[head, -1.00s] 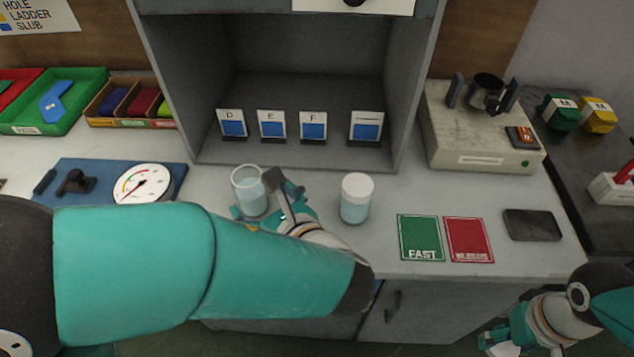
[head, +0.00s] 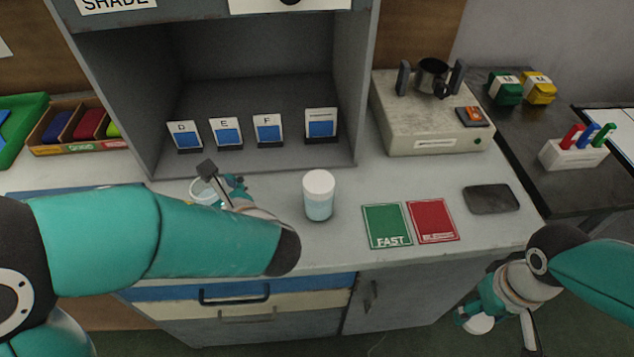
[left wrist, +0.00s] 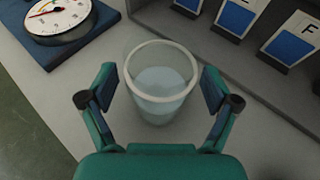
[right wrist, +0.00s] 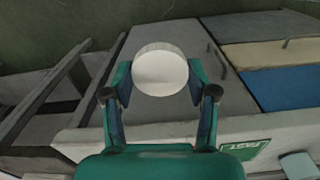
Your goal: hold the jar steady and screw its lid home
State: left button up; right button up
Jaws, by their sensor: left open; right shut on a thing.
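An open clear jar (head: 200,190) with pale blue contents stands upright on the bench, partly hidden by my left arm in the head view. In the left wrist view the jar (left wrist: 162,104) stands between the spread fingers of my open left gripper (left wrist: 160,88), with gaps on both sides. My left gripper also shows in the head view (head: 222,180). My right gripper (right wrist: 160,76) is shut on a round white lid (right wrist: 160,72). In the head view the lid (head: 480,324) is low at the right, off the bench's front edge and far from the open jar.
A second jar (head: 319,196) with a white lid on stands right of the open one. Green and red cards (head: 387,226) and a dark slab (head: 491,199) lie further right. A grey booth (head: 258,80) with several shade cards stands behind.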

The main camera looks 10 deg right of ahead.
pick_arm(q)
jog(key=shift+x, duration=1.2)
jog(key=c, duration=1.3)
jog(key=shift+r, duration=0.1)
notch_tip(320, 180, up, 20)
jog(key=p, duration=0.3)
pick_arm(e)
notch_tip(320, 180, up, 4)
jog(key=shift+f, duration=0.2)
